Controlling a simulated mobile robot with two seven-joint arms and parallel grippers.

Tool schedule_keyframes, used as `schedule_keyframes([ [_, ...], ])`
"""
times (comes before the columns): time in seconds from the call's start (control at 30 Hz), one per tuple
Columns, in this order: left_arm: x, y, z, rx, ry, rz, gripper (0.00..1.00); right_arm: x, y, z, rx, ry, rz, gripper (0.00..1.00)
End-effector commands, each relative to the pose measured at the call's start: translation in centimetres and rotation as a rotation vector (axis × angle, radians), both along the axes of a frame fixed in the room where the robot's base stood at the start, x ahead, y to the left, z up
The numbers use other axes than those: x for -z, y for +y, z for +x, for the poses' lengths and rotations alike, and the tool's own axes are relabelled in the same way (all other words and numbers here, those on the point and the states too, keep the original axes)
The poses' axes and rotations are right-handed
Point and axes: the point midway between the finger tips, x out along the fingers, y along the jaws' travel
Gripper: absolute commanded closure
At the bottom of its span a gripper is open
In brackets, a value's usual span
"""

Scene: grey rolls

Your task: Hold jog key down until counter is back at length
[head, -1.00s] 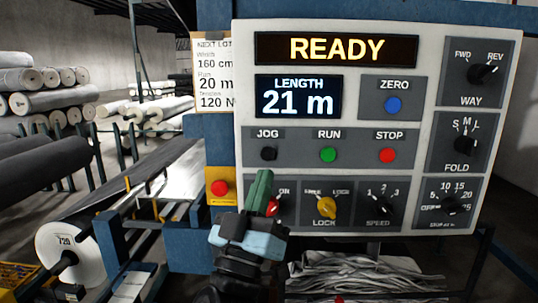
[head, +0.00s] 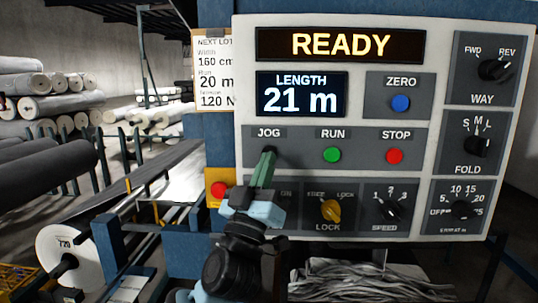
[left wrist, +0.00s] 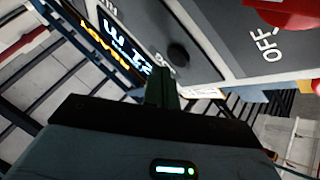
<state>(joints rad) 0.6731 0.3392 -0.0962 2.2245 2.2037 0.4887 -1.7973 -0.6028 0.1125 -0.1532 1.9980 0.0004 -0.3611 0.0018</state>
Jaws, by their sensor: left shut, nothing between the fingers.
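The counter (head: 300,95) reads LENGTH 21 m, and the display above it (head: 340,45) reads READY. The black jog key (head: 269,149) sits under the JOG label, largely covered by my fingertips in the head view. My left gripper (head: 266,156) is shut and empty, its green fingers pointing up at the key. In the left wrist view, the dark round key (left wrist: 178,53) shows just beyond the fingertips (left wrist: 161,72). I cannot tell whether they touch. My right gripper is not in view.
The green RUN key (head: 332,155) and red STOP key (head: 395,156) lie right of JOG. A red button (head: 218,190) on yellow is left of my gripper. The WAY knob (head: 494,69) points toward REV. A card (head: 214,75) lists 20 m.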

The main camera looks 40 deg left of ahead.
Motion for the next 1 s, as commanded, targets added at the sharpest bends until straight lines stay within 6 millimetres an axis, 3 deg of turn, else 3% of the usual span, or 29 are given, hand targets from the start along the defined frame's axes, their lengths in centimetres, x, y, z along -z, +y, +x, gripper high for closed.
schedule_keyframes([
  [1.0,0.05,0.07,0.15,0.001,0.001,-0.001,1.0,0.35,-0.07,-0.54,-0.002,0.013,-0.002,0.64],
])
